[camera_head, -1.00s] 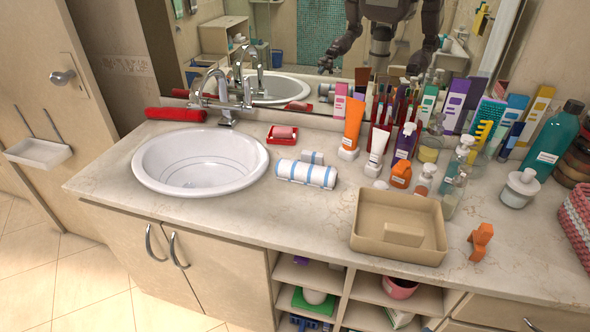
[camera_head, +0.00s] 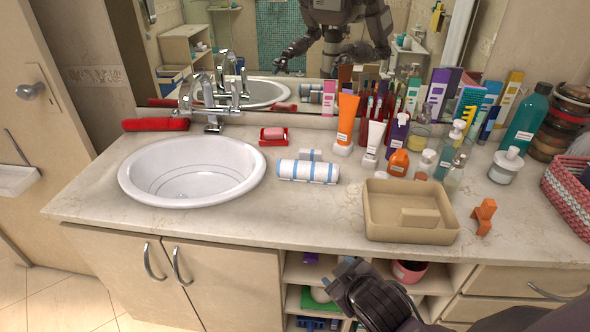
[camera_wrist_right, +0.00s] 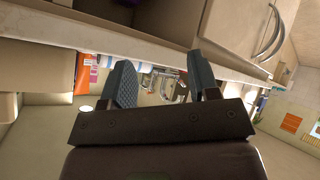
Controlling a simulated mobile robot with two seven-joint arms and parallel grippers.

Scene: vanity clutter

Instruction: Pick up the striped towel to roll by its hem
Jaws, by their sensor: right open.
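The striped towel (camera_head: 308,171) is a white roll with blue bands. It lies on the counter right of the sink in the head view, with a small pale striped part behind it. My right gripper (camera_wrist_right: 162,82) is open, with nothing held between its two fingers in the right wrist view. In the head view my right arm comes in at the bottom, in front of the cabinet shelves, below and apart from the towel. My left gripper is not directly in view.
A tan tray (camera_head: 382,232) sits right of the towel, with an orange object (camera_head: 484,216) beside it. A red soap dish (camera_head: 273,137) is behind the towel. Tubes and bottles crowd the back right. The sink (camera_head: 192,167) is left. Counter in front of the towel is clear.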

